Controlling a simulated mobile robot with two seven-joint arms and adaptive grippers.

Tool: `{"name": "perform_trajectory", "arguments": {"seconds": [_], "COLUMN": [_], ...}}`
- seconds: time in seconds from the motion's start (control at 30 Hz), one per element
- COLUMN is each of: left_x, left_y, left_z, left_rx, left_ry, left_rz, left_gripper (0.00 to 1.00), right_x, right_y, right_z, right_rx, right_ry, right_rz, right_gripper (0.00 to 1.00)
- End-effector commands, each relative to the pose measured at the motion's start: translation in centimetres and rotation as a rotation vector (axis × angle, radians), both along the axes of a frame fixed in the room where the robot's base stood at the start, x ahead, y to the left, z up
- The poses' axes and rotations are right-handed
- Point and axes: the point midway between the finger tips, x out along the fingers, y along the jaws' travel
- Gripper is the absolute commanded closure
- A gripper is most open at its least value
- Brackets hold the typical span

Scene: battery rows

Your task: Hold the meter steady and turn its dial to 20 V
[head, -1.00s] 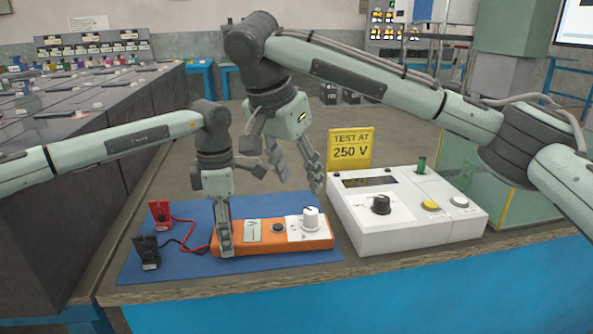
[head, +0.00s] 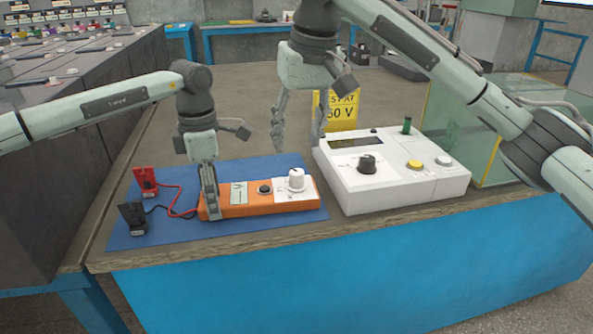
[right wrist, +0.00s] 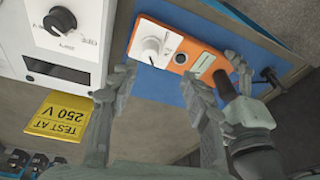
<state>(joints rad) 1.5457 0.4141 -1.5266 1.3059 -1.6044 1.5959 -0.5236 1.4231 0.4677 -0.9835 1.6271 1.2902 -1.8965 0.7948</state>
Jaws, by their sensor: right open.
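The orange meter (head: 265,204) lies flat on the blue mat (head: 170,235). Its white dial (head: 296,180) is at its right end; it also shows in the right wrist view (right wrist: 155,46). I cannot read the dial's setting. My left gripper (head: 210,200) is down at the meter's left end, its fingers closed across the body; the far finger is partly hidden. My right gripper (head: 298,145) is open and empty, pointing down, above and behind the meter near the dial. In the right wrist view its two fingers (right wrist: 160,85) stand wide apart, with the meter beyond them.
A white instrument (head: 345,195) with a black knob (head: 367,163) stands right of the meter. A yellow "250 V" sign (head: 345,118) stands behind it. Red (head: 145,181) and black (head: 133,217) probes with leads lie left of the meter. A glass case (head: 460,125) is farther right.

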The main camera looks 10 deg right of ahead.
Motion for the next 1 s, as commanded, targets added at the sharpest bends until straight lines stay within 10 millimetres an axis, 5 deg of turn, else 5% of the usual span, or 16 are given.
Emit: {"name": "perform_trajectory", "arguments": {"seconds": [0.23, 0.53, 1.0], "left_x": [0.0, 0.0, 0.0], "left_y": [0.0, 0.0, 0.0], "left_z": [0.0, 0.0, 0.0], "left_rx": [0.001, 0.001, 0.000], "left_ry": [0.000, 0.000, -0.001], "left_rz": [0.001, 0.001, 0.001], "left_gripper": [0.61, 0.61, 0.61], "right_x": [0.3, 0.6, 2.6], "right_y": [-2.7, -3.7, -1.3], "right_z": [0.3, 0.1, -7.7], "right_rx": [0.043, 0.043, 0.041], "right_ry": [-0.091, -0.154, -0.152], "right_rz": [0.441, 0.628, 0.629], "right_gripper": [0.52, 0.52, 0.52]}}
